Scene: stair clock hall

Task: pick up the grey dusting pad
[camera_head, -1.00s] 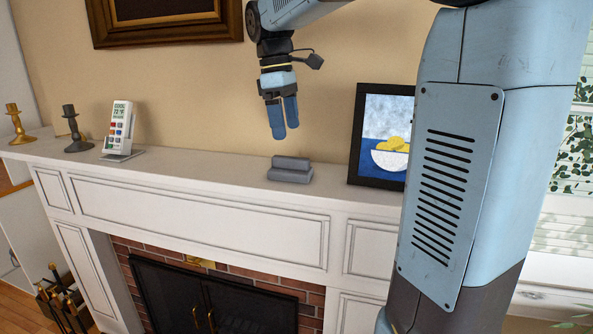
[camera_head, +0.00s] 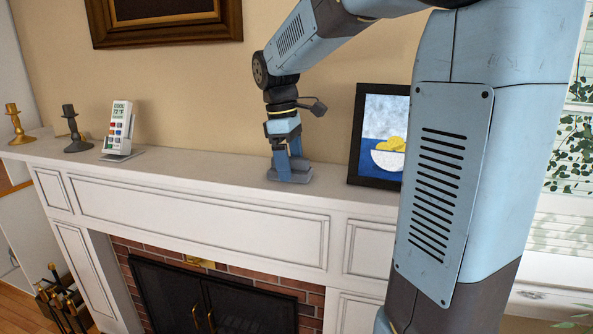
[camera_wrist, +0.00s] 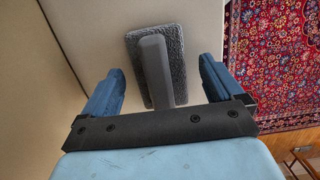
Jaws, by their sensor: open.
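The grey dusting pad (camera_head: 291,177) lies on the mantel shelf, left of the framed picture. In the wrist view the pad (camera_wrist: 175,51) shows a fuzzy dark grey base with a smooth grey grip bar (camera_wrist: 156,72) along its middle. My gripper (camera_head: 289,174) is down at the pad, its blue fingers partly hiding it in the head view. In the wrist view my gripper (camera_wrist: 158,84) is open, one finger on each side of the pad's bar. Gaps show between the fingers and the bar, so it holds nothing.
The white mantel shelf (camera_head: 215,172) is clear left of the pad. A framed fruit picture (camera_head: 380,135) stands close on the right. A remote on a stand (camera_head: 118,129) and two candlesticks (camera_head: 74,130) stand at the far left. The wall is close behind.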

